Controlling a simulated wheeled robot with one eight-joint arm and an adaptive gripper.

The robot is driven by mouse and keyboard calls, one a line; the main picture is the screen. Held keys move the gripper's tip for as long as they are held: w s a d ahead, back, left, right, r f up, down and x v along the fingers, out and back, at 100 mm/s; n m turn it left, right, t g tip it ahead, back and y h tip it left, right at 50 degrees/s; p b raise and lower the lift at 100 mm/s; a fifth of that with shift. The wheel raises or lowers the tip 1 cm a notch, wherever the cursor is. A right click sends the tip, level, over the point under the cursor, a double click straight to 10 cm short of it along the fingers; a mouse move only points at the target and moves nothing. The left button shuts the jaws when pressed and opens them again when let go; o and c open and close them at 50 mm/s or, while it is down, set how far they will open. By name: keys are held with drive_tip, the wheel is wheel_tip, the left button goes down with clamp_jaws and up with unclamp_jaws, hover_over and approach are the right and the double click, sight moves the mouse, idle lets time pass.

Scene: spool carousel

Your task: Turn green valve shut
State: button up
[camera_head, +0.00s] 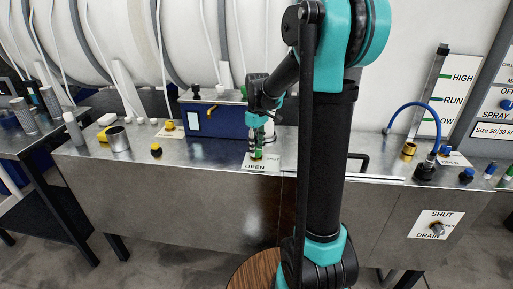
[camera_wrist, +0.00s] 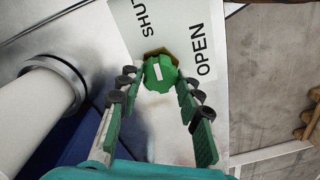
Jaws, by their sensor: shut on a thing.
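The green valve (camera_wrist: 160,72) is a green knob with a white mark on its face, set on a brass-coloured base. It stands on a white label plate (camera_wrist: 190,22) that reads SHUT and OPEN. In the wrist view the mark runs nearly up and down the picture, pointing at neither word clearly. My gripper (camera_wrist: 154,82) is shut on the knob, with a green-padded finger on each side. In the head view my gripper (camera_head: 257,146) reaches down onto the valve from above, and the knob is mostly hidden by the fingers. The OPEN label (camera_head: 254,167) shows in front of it.
A dark blue box (camera_head: 222,122) stands just behind my gripper on the metal bench (camera_head: 200,205). A metal cup (camera_head: 119,138) and a yellow-and-black knob (camera_head: 156,150) are to the left. A blue hose (camera_head: 405,106) arches at the right.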

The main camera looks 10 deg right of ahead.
sight(257, 148)
drive_tip(key=shift+n, duration=0.4)
drive_tip(key=o, duration=1.2)
drive_tip(key=shift+c, duration=0.2)
wheel_tip(257, 148, up, 12)
drive_tip(key=shift+w, duration=0.15)
drive_tip(key=shift+d, duration=0.1)
